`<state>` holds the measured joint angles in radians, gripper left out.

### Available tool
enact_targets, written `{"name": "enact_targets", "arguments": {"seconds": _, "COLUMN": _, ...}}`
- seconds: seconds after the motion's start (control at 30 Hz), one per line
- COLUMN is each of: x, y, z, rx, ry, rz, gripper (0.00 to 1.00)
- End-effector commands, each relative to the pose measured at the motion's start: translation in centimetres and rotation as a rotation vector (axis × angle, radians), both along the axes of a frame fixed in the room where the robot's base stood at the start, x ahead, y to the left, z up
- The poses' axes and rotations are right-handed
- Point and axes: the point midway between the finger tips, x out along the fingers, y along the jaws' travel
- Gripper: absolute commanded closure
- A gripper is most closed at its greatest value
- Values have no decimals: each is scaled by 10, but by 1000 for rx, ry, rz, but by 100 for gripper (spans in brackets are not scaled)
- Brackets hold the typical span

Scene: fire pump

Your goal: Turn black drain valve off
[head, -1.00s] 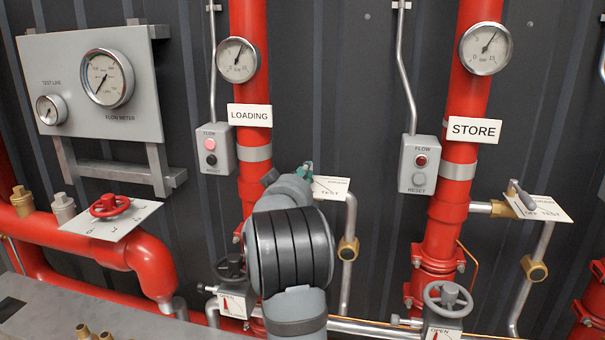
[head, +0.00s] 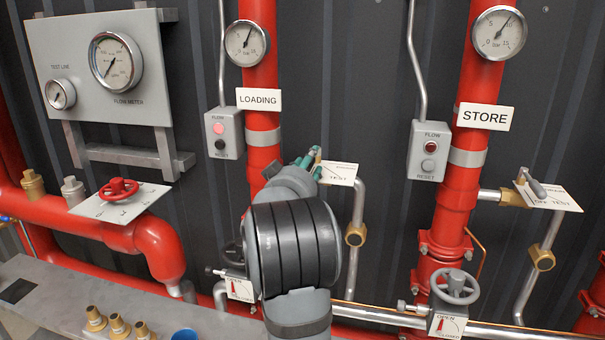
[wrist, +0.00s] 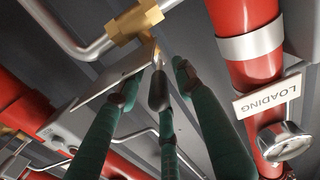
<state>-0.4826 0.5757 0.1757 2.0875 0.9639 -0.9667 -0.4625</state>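My gripper (head: 308,164) is beside the loading pipe, at the white TEST plate (head: 340,173). In the wrist view its dark green fingers (wrist: 157,86) are spread. A small lever under the brass valve body (wrist: 135,20) reaches towards the fingertips; I cannot tell whether they touch it. A dark handwheel (head: 233,252) low on the loading pipe is partly hidden by my arm. A grey handwheel (head: 455,287) is low on the store pipe.
The red loading pipe (wrist: 245,40) runs close to the fingers in the wrist view. The store test lever (head: 533,184) is at the right. A red handwheel (head: 118,187) and a gauge panel (head: 90,70) are at the left. A grey ledge (head: 60,315) crosses the lower left.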

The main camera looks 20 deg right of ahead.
Motion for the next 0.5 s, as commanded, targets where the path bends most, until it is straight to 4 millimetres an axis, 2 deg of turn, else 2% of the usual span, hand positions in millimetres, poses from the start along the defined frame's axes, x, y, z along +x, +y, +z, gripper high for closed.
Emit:
{"name": "enact_targets", "arguments": {"seconds": 0.23, "x": -44, "y": 30, "z": 1, "rx": -2, "ry": -1, "rz": 2, "gripper": 64}}
{"name": "enact_targets", "arguments": {"seconds": 0.5, "x": -66, "y": 45, "z": 1, "rx": -1, "ry": -2, "rz": 0, "gripper": 64}}
